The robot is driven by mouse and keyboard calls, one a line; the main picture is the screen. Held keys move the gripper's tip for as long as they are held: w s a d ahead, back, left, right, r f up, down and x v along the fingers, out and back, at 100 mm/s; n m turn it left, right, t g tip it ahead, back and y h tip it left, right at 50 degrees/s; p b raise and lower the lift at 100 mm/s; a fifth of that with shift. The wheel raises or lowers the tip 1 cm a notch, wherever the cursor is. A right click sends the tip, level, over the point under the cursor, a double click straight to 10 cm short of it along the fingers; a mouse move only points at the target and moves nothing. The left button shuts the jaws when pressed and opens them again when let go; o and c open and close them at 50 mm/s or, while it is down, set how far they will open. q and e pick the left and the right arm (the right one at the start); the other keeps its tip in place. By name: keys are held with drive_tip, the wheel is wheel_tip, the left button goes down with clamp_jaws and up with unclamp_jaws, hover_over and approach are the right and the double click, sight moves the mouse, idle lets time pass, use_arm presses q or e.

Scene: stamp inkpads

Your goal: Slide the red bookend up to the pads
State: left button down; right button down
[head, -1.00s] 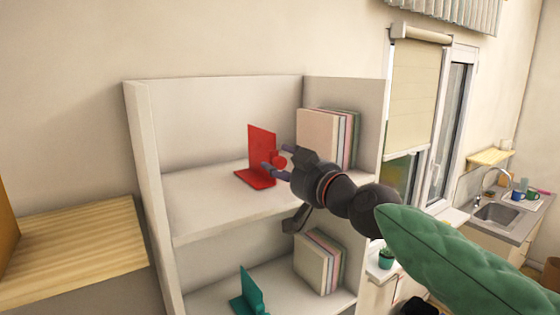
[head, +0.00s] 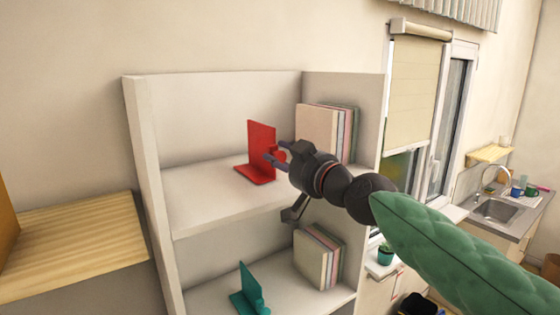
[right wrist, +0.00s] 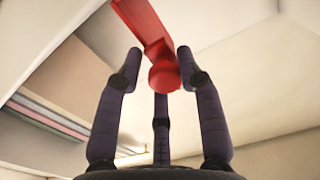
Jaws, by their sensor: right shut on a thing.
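The red bookend (head: 261,142) stands upright on the upper shelf, with its foot flat on the board and a round red knob on its right face. The row of pads (head: 317,132) stands upright against the right wall of that shelf, with a gap between it and the bookend. My right gripper (head: 278,157) reaches in from the right and is shut on the bookend's knob. In the right wrist view, the fingers (right wrist: 160,75) close around the knob of the red bookend (right wrist: 142,22). The gripper and arm hide some of the pads' lower part. My left gripper is not in view.
The upper shelf (head: 205,198) is bare left of the bookend. The lower shelf holds a teal bookend (head: 247,290) and more pads (head: 315,258). A wooden surface (head: 75,245) is at the left; a sink (head: 497,212) is at the far right.

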drive_tip(key=w+d+b, duration=0.2)
drive_tip(key=d+b, duration=0.1)
drive_tip(key=w+d+b, duration=0.1)
drive_tip(key=d, duration=0.1)
drive_tip(key=shift+w+f+b, duration=0.2)
drive_tip(key=shift+b, duration=0.2)
drive_tip(key=w+d, duration=0.1)
drive_tip(key=w+d+b, duration=0.1)
drive_tip(key=d, duration=0.1)
drive_tip(key=shift+w+d+r, duration=0.1)
drive_tip(key=shift+d+r, duration=0.05)
drive_tip(key=shift+w+d, duration=0.2)
drive_tip(key=shift+d, duration=0.15)
drive_tip(key=shift+r, duration=0.1)
drive_tip(key=c, duration=1)
unclamp_jaws()
drive_tip(key=shift+a, duration=0.1)
drive_tip(key=v, duration=1.2)
